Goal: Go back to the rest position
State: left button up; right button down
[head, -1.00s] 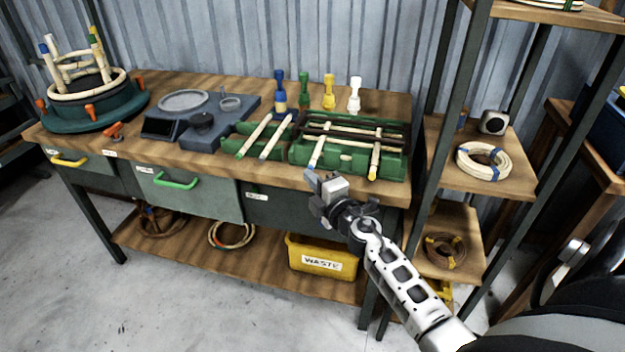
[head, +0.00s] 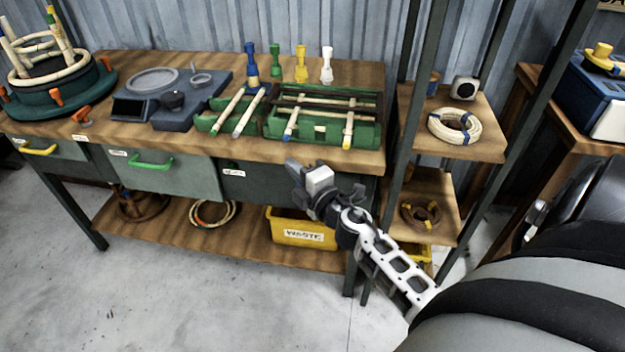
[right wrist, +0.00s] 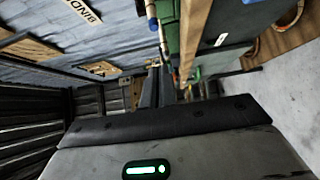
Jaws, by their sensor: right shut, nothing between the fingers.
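My right gripper (head: 297,172) is shut and empty in the head view. It hangs in front of the workbench's front edge, by the dark right-hand drawer (head: 262,182), apart from everything on the top. In the right wrist view its closed fingers (right wrist: 157,88) point away from the camera, with the bench edge to their right. My left gripper is not in view.
The workbench (head: 225,148) carries a green rack (head: 372,122) with rattan sticks, a grey scale (head: 190,115) and a round bending jig (head: 60,98). A yellow waste bin (head: 300,240) sits on the lower shelf. A shelf unit (head: 480,142) with coils stands at right. The floor in front is clear.

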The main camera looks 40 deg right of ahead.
jog(key=s, duration=0.6)
jog(key=s+a+f+m+g+y, duration=0.2)
jog(key=s+a+f+m+g, duration=0.1)
jog(key=s+a+f+m, duration=0.2)
jog(key=s+a+f+m+g+y, duration=0.2)
jog(key=s+a+f+m+g, duration=0.2)
jog(key=s+a+m, duration=0.5)
jog(key=a+f, duration=0.2)
jog(key=a, duration=0.2)
jog(key=shift+a+f+m+b, duration=0.2)
jog(key=shift+m+b, duration=0.15)
jog(key=shift+m, duration=0.05)
